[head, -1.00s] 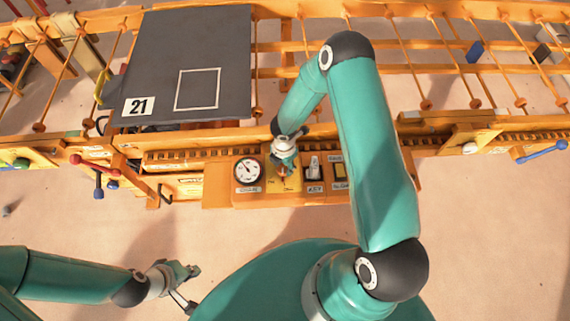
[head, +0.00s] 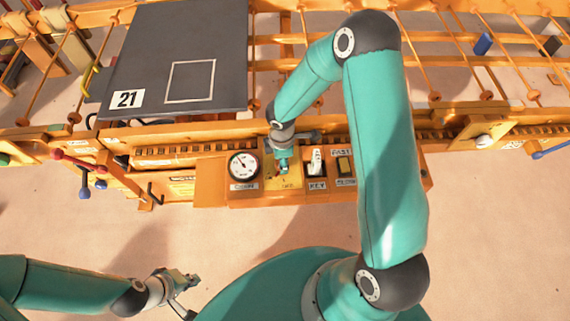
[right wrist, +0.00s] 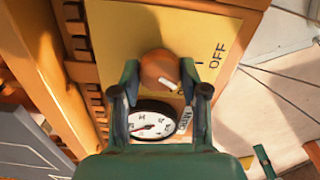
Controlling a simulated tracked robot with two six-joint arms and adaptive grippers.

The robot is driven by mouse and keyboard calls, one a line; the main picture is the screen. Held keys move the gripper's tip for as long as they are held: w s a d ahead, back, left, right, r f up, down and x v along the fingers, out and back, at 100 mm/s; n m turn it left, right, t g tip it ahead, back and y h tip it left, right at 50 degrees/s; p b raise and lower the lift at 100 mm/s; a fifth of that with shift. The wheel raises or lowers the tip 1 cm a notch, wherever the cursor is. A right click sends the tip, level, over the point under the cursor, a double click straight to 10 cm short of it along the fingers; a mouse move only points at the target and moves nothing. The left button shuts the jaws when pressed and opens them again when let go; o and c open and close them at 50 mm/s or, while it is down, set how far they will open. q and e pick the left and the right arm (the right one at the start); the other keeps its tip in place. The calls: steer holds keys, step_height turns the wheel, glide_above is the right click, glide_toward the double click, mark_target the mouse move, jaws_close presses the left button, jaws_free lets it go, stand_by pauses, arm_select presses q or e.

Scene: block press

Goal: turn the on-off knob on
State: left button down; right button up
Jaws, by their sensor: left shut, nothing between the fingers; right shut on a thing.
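The on-off knob (right wrist: 157,68) is round and orange, on a yellow plate (right wrist: 125,27) of the control panel. Its white pointer mark faces down and right in the right wrist view, away from the word OFF (right wrist: 217,55). No ON label is visible there. My right gripper (right wrist: 161,80) is shut on the knob, one finger on each side. In the head view my right gripper (head: 283,157) is over the yellow plate and largely hides the knob. My left gripper (head: 190,279) is shut and empty at the lower left, well apart from the panel.
A dial gauge (head: 243,165) is just left of the yellow plate. A key switch (head: 316,162) and a yellow rocker switch (head: 345,165) are to its right. A grey board marked 21 (head: 150,55) lies behind. Red and blue handles (head: 84,180) stick out at the left.

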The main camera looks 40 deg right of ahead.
steer(key=m+b, duration=0.4)
steer(key=b, duration=0.1)
steer(key=shift+s+a+f, duration=0.15)
steer(key=shift+s+f, duration=0.05)
steer(key=shift+f, duration=0.2)
steer(key=shift+r+m+b, duration=0.2)
steer(key=shift+m+b, duration=0.95)
steer(key=shift+m, duration=0.35)
steer(key=o, duration=1.1)
steer(key=shift+o, duration=0.2)
steer(key=shift+r, duration=0.1)
steer(key=shift+w, duration=0.1)
steer(key=shift+r, duration=0.1)
